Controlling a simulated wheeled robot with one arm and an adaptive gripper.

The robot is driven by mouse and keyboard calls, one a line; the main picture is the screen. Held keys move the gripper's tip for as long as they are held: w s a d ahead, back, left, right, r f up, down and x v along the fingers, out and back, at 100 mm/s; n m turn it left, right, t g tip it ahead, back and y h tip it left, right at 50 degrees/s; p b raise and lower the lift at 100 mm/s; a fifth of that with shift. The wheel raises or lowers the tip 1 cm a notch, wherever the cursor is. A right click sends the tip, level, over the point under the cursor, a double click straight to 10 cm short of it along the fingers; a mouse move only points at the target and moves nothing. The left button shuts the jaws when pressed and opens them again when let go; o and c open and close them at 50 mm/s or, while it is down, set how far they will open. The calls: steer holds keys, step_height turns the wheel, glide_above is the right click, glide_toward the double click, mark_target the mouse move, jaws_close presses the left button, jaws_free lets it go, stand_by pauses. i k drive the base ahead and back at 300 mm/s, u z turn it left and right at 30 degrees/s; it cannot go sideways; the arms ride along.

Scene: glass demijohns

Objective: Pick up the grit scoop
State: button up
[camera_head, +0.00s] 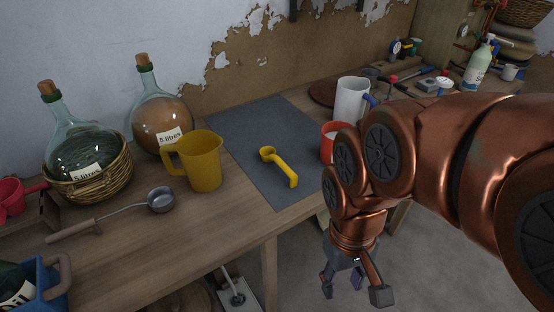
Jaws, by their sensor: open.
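The grit scoop appears to be the small yellow scoop (281,167) with a round bowl and a bent handle. It lies on the dark grey mat (240,125) on the wooden bench, its bowl toward the back left and its handle toward the front right. My gripper (354,291) hangs at the end of my copper arm, over the floor in front of the bench. It is open and empty, its fingers apart, to the right of the scoop and nearer to me. Nothing covers the scoop.
Two corked demijohns, one amber (162,118) and one in a basket (88,176), are behind. A red cup (329,141) and white jug (351,100) stand right, near my arm.

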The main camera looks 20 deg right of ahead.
mark_target(268, 154)
steer(key=z, duration=0.95)
steer(key=k, duration=1.1)
steer(key=u, duration=1.15)
steer(key=i, duration=1)
steer(key=z, duration=0.05)
